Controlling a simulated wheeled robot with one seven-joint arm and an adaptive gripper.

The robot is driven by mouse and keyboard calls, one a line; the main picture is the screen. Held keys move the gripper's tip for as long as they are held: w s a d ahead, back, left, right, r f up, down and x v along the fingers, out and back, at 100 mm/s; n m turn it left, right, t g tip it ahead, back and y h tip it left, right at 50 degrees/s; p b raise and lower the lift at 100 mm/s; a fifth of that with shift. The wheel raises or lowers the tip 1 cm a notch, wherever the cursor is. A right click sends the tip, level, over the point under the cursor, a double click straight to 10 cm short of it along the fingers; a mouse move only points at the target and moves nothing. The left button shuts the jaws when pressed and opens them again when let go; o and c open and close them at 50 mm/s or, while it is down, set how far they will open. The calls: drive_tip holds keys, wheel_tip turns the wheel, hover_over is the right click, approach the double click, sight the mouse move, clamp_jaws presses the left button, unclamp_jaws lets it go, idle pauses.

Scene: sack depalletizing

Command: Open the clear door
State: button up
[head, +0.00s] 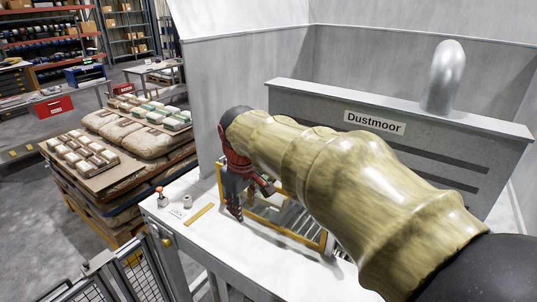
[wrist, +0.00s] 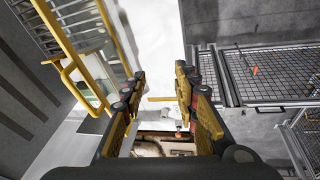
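The clear door appears as a see-through panel with a yellow frame (head: 284,232) on the white worktop in the head view, partly hidden behind my arm and gripper. In the wrist view, yellow bars and a clear panel (wrist: 97,78) show at the upper left, beside the left finger. My gripper (head: 252,200), black and red, points down at the left end of the yellow frame. In the wrist view its two fingers (wrist: 160,78) stand apart with nothing held between them. I cannot tell whether a finger touches the frame.
A grey cabinet marked Dustmoor (head: 375,122) stands behind the worktop (head: 190,238). Stacked sacks (head: 125,135) lie beyond. Mesh fencing (head: 133,275) stands at the front left.

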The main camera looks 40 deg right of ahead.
drive_tip(key=w+d+r+n+g+p, duration=0.2)
drive_tip(key=w+d+r+g+p, duration=0.1)
drive_tip(key=w+d+p, duration=1.15)
drive_tip(key=shift+t, duration=0.3)
drive_tip(key=shift+s+d+f+b, duration=0.2)
drive_tip(key=shift+d+f+b, duration=0.45)
drive_tip(key=shift+f, duration=0.5)
drive_tip(key=shift+s+d+f+b, duration=0.25)
drive_tip(key=shift+d+f+b, duration=0.4)
drive_tip(key=shift+f, duration=0.45)
drive_tip(key=shift+s+d+f+b, duration=0.2)
drive_tip(key=shift+d+f+b, duration=0.45)
drive_tip(key=shift+f, duration=0.5)
drive_tip(key=c, duration=0.4)
drive_tip(key=c, duration=0.3)
clamp_jaws()
